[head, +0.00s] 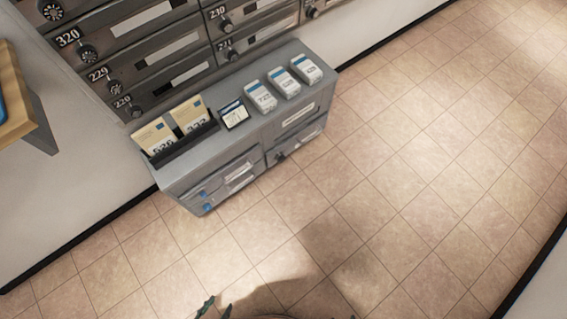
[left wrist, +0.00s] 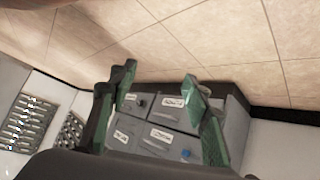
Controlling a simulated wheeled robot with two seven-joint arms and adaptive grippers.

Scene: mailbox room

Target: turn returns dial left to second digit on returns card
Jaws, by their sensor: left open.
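A small dark dial (head: 279,156) sits on the lower right front of the grey cabinet (head: 225,147). It also shows in the left wrist view (left wrist: 142,102), upside down. The dial's setting is too small to read. White cards with blue tops (head: 262,97) stand on the cabinet top; I cannot tell which is the returns card. My left gripper (head: 215,307) shows only as green fingertips at the bottom edge of the head view, apart from the cabinet. In the left wrist view its green fingers (left wrist: 159,88) are spread and empty, with the cabinet front beyond. My right gripper is not seen.
Numbered mailboxes (head: 165,55) with dials line the wall behind. Tan envelopes (head: 154,134) stand in a slot at the cabinet's left end. A wooden shelf (head: 22,105) is at left. The tiled floor in front is clear.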

